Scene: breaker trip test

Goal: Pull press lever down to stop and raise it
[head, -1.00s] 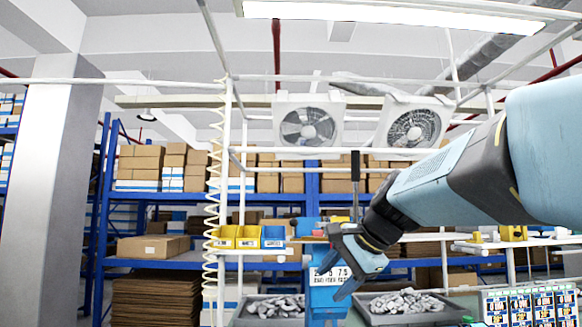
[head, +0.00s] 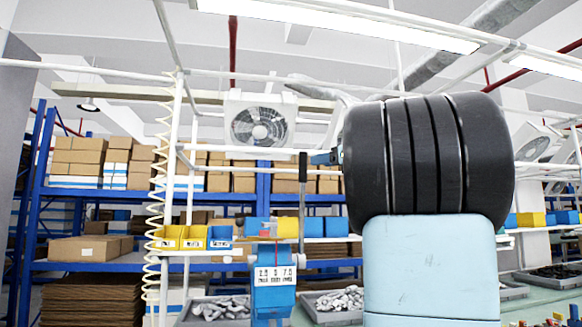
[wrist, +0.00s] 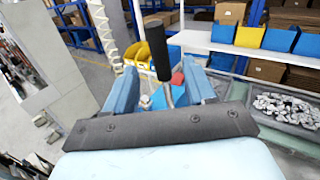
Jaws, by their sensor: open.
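The press lever has a black handle (head: 303,166) on a grey rod and stands upright above the blue press (head: 273,292). In the wrist view the handle (wrist: 158,52) tilts slightly, and its rod runs down between my two blue fingers. My gripper (wrist: 160,68) is open, with one finger on each side of the lever in the picture. I see no finger touching it; the depth between them is hard to tell. In the head view my arm hides most of the gripper; a small blue-dark part shows just right of the handle. The lever's foot is partly hidden in the wrist view.
Yellow and blue bins (head: 195,238) stand left of the press, beside a white post and a coiled hose (head: 158,200). Grey trays of metal parts (head: 338,300) flank the press.

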